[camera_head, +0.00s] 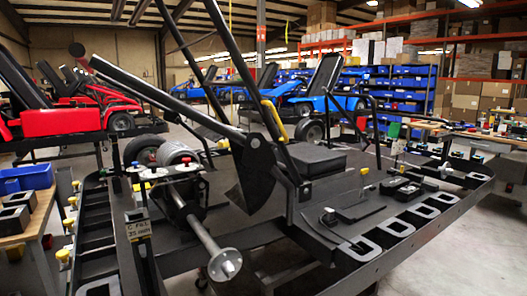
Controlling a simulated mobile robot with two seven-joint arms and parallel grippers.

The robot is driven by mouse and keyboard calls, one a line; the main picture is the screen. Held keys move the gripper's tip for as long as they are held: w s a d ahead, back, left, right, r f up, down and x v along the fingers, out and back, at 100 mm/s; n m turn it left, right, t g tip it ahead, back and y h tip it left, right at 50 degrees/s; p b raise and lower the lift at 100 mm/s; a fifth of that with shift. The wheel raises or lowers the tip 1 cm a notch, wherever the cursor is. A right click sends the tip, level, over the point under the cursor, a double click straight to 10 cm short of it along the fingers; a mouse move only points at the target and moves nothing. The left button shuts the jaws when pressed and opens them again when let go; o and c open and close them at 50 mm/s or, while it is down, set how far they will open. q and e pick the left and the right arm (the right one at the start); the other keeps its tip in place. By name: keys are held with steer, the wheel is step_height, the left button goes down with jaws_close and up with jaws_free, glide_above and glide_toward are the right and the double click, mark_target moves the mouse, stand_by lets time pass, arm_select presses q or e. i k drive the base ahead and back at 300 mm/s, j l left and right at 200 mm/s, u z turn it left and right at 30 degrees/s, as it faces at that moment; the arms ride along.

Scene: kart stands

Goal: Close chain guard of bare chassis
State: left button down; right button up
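The bare chassis (190,262) is a dark kart frame on a stand in the foreground, with a rear axle (205,240) ending in a silver hub. A dark, pointed plate (256,178) stands tilted up beside the axle, with a long dark bar running from its top to the upper left. It looks like the chain guard, raised, but I cannot tell for sure where its hinge is. A yellow grip (272,118) is on a dark tube just above the plate. Neither of my grippers is in view.
A workbench (30,222) with a blue bin (27,178) stands at the left. Dark trays with slots (400,228) edge the stand at the right. A red kart (60,120) and blue karts (320,80) stand behind. Open floor (460,262) lies at the lower right.

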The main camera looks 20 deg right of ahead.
mark_target(255, 188)
steer(key=l+u, duration=0.2)
steer(key=l, duration=0.7)
steer(key=i+l, duration=0.1)
steer(key=l, duration=0.4)
steer(key=i+l+u, duration=0.15)
steer(key=l, duration=0.9)
steer(key=u, duration=0.05)
